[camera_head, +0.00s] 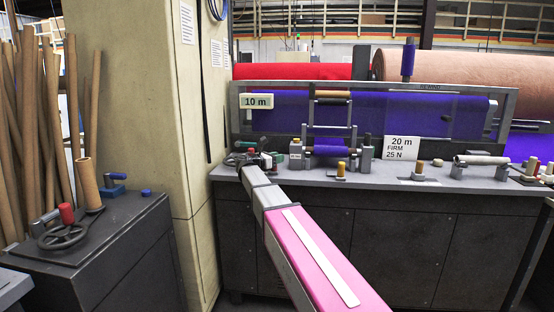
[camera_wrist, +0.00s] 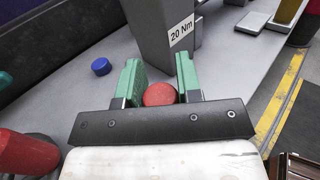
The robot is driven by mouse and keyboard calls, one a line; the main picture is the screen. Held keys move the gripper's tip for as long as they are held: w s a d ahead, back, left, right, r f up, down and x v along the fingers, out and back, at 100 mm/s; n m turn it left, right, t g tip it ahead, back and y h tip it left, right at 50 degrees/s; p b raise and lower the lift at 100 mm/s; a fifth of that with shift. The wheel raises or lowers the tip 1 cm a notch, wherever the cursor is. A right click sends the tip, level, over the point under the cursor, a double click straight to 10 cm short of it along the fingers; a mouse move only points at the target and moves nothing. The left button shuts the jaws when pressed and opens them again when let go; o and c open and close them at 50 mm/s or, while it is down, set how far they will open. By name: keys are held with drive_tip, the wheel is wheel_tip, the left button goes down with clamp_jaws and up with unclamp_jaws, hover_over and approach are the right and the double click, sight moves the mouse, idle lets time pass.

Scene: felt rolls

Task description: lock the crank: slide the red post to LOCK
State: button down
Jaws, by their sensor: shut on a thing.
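My gripper (camera_wrist: 160,84) has green fingers, seen in the wrist view on both sides of a round red top, which I take for the red post (camera_wrist: 160,95). The fingers are shut on it. Its lower part is hidden by the black gripper bar. In the head view my arm reaches to the left end of the grey bench, where my gripper (camera_head: 262,160) is small and partly hidden by the arm. A larger red cylinder (camera_wrist: 27,153) stands at the lower left of the wrist view; it may be the crank's handle. No LOCK mark is legible.
A grey block labelled 20 Nm (camera_wrist: 165,30) stands just beyond the fingers, with a blue cap (camera_wrist: 101,66) to its left. In the head view a pale pillar (camera_head: 150,100) rises left of the bench. A handwheel (camera_head: 63,236) sits on the left cabinet.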

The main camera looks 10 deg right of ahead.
drive_tip(key=w, duration=0.1)
drive_tip(key=w+d, duration=0.1)
drive_tip(key=w, duration=0.3)
drive_tip(key=shift+w+d, duration=0.15)
drive_tip(key=shift+d, duration=0.15)
drive_tip(key=c, duration=0.8)
unclamp_jaws()
drive_tip(key=v, duration=1)
drive_tip(key=shift+a, duration=0.35)
drive_tip(key=shift+s, duration=0.2)
